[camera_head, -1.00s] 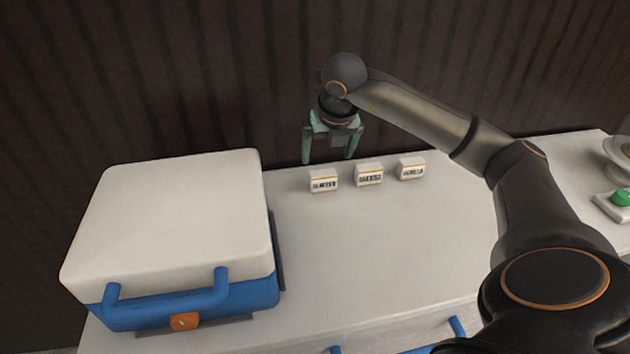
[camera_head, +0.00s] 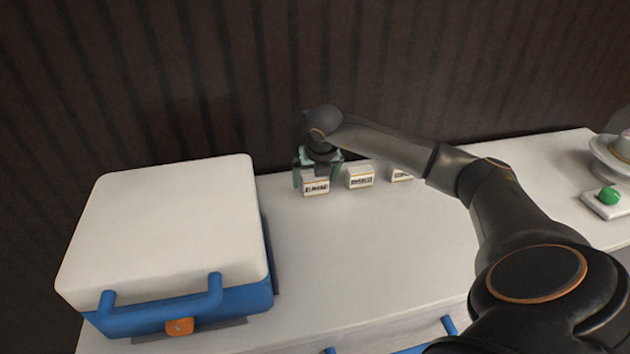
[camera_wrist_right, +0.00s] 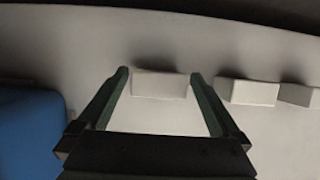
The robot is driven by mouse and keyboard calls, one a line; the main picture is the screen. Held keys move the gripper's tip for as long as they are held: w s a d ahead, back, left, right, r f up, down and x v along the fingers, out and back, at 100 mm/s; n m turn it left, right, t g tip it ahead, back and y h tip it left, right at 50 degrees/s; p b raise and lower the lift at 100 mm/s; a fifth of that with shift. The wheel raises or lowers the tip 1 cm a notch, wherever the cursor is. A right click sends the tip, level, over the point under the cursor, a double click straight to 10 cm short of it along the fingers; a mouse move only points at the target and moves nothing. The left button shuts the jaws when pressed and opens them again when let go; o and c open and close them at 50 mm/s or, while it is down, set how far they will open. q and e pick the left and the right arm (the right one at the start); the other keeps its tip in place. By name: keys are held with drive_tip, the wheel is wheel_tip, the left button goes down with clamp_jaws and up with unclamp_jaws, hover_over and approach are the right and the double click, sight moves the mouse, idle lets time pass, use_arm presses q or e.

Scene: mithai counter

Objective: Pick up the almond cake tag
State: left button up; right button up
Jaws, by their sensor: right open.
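Three small white tags with dark print stand in a row at the back of the counter. The leftmost tag (camera_head: 316,188) is under my right gripper (camera_head: 316,184); the middle tag (camera_head: 360,178) and the right tag (camera_head: 401,174) stand to its right. The print is too small to read surely, so I cannot tell which is the almond cake tag. My right gripper is open, its fingers on either side of the leftmost tag. In the right wrist view this tag (camera_wrist_right: 160,84) lies between the fingertips (camera_wrist_right: 158,74), with room on both sides. My left gripper is not in view.
A large white-lidded blue box (camera_head: 170,225) stands on the left of the counter (camera_head: 350,250). A green item (camera_head: 609,196) on a small white base and a pale stand (camera_head: 615,155) are at the far right. The counter's middle is clear. A dark wall rises close behind the tags.

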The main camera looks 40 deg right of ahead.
drive_tip(key=c, duration=1.2)
drive_tip(key=shift+r, duration=0.1)
